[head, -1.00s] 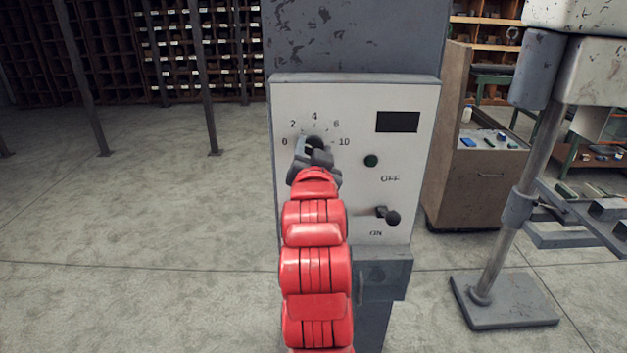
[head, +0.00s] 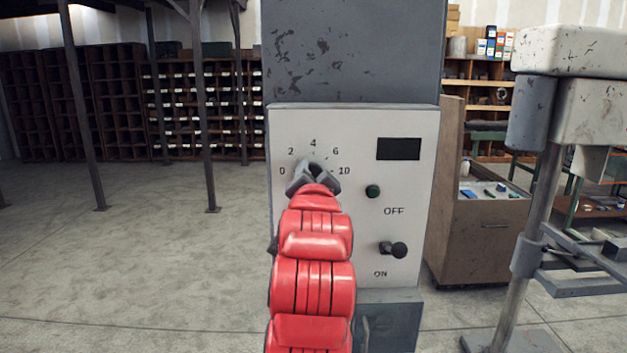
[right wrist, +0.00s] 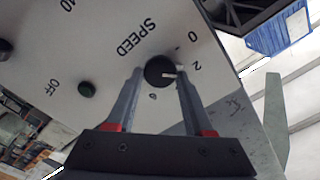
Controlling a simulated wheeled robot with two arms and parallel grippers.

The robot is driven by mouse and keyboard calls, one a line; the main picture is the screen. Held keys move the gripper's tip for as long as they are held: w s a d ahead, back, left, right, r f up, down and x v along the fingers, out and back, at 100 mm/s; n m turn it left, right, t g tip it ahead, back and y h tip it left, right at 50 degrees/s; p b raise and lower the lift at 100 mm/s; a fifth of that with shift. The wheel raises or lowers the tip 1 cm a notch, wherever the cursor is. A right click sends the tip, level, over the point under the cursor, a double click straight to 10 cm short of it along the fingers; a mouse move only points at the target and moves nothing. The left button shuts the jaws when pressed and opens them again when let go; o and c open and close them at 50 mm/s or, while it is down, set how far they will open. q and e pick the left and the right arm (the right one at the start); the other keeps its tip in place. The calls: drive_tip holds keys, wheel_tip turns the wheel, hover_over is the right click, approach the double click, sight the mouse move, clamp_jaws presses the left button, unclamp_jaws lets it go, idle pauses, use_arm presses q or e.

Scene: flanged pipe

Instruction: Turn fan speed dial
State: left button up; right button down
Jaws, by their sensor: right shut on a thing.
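The fan speed dial (right wrist: 159,71) is a small dark round knob with a white mark on a pale control panel (head: 350,245). In the right wrist view the white mark points roughly toward the printed 2. My right gripper (right wrist: 158,74) has one finger on each side of the dial and is shut on it. In the head view my right gripper (head: 314,175) covers most of the dial, with the numbers 0, 2, 4, 6 and 10 showing around it. My left gripper is out of view.
Right of the dial are a dark display (head: 398,149), a green button (head: 373,191) and a black toggle lever (head: 394,248) between OFF and ON. A drill-like machine (head: 575,110) and a wooden cabinet (head: 482,235) stand farther right. The floor at left is open.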

drive_tip(key=shift+c, duration=1.5)
unclamp_jaws()
drive_tip(key=shift+s, duration=0.1)
drive_tip(key=s+b, duration=0.3)
drive_tip(key=s, duration=1.4)
